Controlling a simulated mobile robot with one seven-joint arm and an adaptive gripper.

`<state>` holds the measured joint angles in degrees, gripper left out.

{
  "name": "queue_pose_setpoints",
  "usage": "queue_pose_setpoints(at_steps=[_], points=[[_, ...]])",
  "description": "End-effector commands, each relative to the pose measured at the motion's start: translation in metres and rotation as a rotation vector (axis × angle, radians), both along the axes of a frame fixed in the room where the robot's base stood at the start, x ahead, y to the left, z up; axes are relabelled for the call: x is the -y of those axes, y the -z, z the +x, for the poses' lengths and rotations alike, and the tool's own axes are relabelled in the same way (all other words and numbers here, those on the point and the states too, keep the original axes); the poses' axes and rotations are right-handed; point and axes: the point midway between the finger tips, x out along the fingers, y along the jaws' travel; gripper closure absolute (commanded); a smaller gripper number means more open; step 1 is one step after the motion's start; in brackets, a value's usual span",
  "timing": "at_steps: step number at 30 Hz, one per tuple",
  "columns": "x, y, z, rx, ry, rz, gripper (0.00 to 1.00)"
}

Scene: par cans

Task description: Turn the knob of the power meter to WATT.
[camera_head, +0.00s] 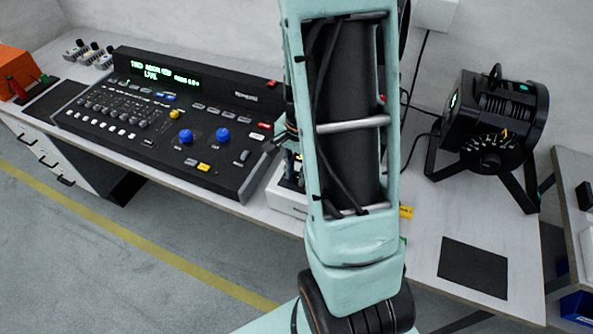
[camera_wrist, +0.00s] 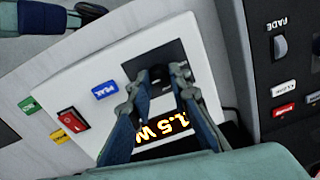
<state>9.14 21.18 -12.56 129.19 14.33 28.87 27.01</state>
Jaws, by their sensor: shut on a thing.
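The power meter (camera_wrist: 85,85) is a white box that fills the middle of the wrist view. It has a dark panel with a black knob (camera_wrist: 159,73), and a lit yellow display (camera_wrist: 165,128) that seems to read 1.5 W. My gripper (camera_wrist: 157,80) has its two fingertips on either side of the knob and is shut on it. The fingers hide part of the knob and display, and I cannot read the marks around the knob. In the head view, the power meter (camera_head: 285,202) shows only partly, left of my arm, which hides the rest.
A black par can (camera_head: 490,125) and a dark mat (camera_head: 472,267) are at right.

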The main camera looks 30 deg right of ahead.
Motion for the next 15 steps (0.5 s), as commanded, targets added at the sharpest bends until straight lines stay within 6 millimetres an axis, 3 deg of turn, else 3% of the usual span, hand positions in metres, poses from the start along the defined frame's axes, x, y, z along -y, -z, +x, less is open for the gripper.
queue_pose_setpoints(at_steps=[15], points=[[-0.0006,0.0001,-0.0003,-0.001,0.07,0.002,1.0]])
